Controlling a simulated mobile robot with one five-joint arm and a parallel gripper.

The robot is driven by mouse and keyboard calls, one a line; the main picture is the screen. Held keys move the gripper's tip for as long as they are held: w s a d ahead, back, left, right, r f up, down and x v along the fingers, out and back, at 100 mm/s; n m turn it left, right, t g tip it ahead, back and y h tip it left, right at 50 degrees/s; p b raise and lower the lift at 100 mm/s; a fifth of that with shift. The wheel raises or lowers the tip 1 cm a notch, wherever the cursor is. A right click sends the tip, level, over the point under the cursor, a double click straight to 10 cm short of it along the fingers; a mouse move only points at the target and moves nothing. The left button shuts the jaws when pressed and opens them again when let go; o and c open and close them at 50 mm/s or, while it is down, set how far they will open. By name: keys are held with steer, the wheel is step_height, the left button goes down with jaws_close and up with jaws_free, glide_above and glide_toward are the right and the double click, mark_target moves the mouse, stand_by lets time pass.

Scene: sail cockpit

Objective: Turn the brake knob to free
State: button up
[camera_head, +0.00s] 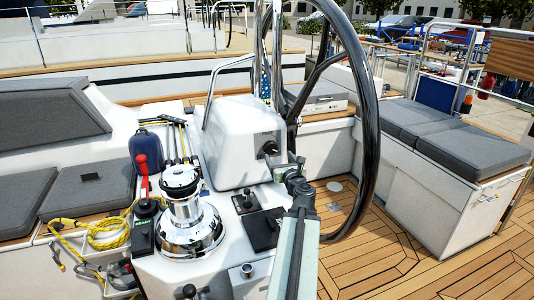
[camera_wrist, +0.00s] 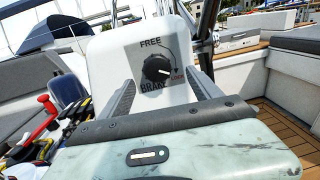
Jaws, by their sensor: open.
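The brake knob (camera_wrist: 156,69) is a round black knob on the face of the white pedestal (camera_wrist: 100,60). "FREE" is printed above it, "BRAKE" below it, and small red lettering at its right. Its white pointer mark points right and slightly down, toward the red lettering. In the head view the knob (camera_head: 270,147) shows dark on the pedestal's right face. My gripper (camera_wrist: 161,84) is open and empty, with one finger to each side of the knob in the wrist view. I cannot tell how far the fingertips are from the knob. In the head view my gripper (camera_head: 284,166) is close to the pedestal's face.
The large steering wheel (camera_head: 369,110) curves just right of my arm. A chrome winch (camera_head: 185,215), a red-handled lever (camera_head: 144,172) and a yellow rope (camera_head: 107,231) lie to the left. A grey-cushioned bench (camera_head: 475,150) stands right. Teak floor (camera_head: 400,255) is clear at the lower right.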

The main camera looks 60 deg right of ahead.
mark_target(272, 149)
steer(key=x, duration=0.7)
steer(key=shift+w, duration=0.55)
steer(key=shift+a, duration=0.1)
steer(key=c, duration=1.3)
steer(key=shift+c, duration=0.2)
